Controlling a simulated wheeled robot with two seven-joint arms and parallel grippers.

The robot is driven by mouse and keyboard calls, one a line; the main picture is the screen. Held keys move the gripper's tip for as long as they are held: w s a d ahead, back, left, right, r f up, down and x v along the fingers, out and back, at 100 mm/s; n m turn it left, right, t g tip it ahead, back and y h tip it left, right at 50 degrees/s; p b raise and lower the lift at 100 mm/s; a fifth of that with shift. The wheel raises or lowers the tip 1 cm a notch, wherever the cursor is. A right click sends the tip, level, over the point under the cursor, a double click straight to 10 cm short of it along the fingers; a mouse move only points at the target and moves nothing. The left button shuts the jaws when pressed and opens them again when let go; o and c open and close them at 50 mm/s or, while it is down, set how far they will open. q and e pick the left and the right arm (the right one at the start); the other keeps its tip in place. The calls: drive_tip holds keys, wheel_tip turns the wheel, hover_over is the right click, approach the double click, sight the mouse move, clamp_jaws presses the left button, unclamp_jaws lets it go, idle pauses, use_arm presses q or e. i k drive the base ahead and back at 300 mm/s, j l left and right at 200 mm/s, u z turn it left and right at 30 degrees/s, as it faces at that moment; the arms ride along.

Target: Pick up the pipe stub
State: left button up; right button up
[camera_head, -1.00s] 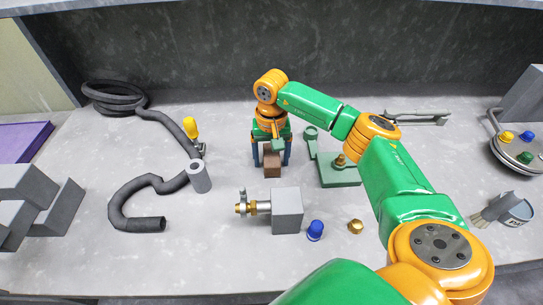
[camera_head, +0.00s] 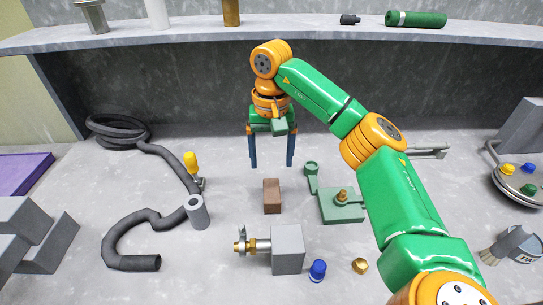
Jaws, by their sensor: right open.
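The pipe stub looks to be the short grey hollow cylinder (camera_head: 197,212), upright on the bench left of centre, beside the dark hose. My right gripper (camera_head: 271,162) is open with its two blue fingers wide apart and pointing down. Nothing is between the fingers. It shows beyond a small brown block (camera_head: 272,197) and to the right of the grey cylinder, apart from both. My left gripper is not in view.
A dark hose (camera_head: 131,232) curls at left, near a yellow-handled valve (camera_head: 191,162). A grey block with brass fitting (camera_head: 288,250), blue cap (camera_head: 317,271), brass nut (camera_head: 360,265) and green fixture (camera_head: 341,206) stand nearby. A shelf (camera_head: 300,37) runs above.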

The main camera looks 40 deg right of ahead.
sight(195, 206)
drive_tip(key=k, duration=1.5)
